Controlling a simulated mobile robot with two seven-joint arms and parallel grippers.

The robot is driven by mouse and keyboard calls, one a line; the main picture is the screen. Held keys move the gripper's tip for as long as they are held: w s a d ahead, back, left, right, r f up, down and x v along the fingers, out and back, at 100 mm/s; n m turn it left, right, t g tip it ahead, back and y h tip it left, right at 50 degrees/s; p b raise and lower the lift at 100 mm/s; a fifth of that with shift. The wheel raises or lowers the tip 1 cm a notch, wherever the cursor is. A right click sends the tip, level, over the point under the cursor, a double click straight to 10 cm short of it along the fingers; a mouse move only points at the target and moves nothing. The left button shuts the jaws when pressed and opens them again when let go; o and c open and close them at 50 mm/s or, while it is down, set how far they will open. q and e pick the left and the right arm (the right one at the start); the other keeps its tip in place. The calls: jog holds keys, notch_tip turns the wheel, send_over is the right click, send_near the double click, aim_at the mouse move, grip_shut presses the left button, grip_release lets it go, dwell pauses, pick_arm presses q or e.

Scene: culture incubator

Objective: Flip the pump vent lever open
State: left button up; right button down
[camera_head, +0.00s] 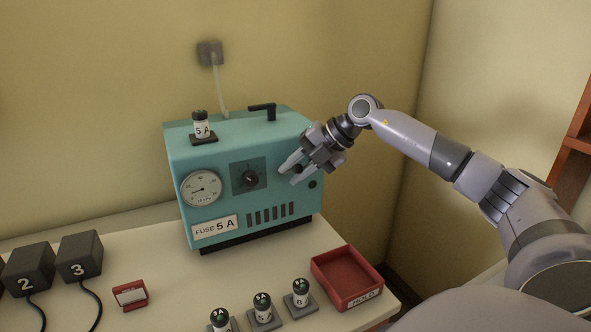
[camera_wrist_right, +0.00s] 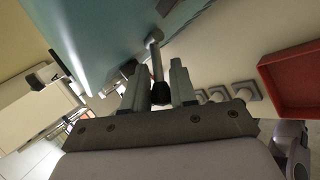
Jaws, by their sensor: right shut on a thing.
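The teal pump (camera_head: 225,150) stands on the bench against the wall, its front facing me. My right gripper (camera_head: 290,174) comes in from the right and is at the right part of the pump's front. In the right wrist view the vent lever (camera_wrist_right: 157,62), a metal stem with a black knob (camera_wrist_right: 161,93), stands out from the teal panel. The right gripper (camera_wrist_right: 157,80) has its two fingers on either side of it, shut on it. In the head view the fingers mostly hide the lever. My left gripper is not in view.
The pump bears a gauge (camera_head: 202,189), a dark knob (camera_head: 249,179), a 5 A fuse (camera_head: 201,126) and a black handle (camera_head: 264,110) on top. A red tray (camera_head: 345,296), several small fuses and black boxes (camera_head: 80,256) are in front.

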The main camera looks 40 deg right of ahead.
aim_at(300, 165)
jog(key=c, duration=1)
grip_release()
jog(key=shift+b+v, duration=0.75)
jog(key=shift+v, duration=2.85)
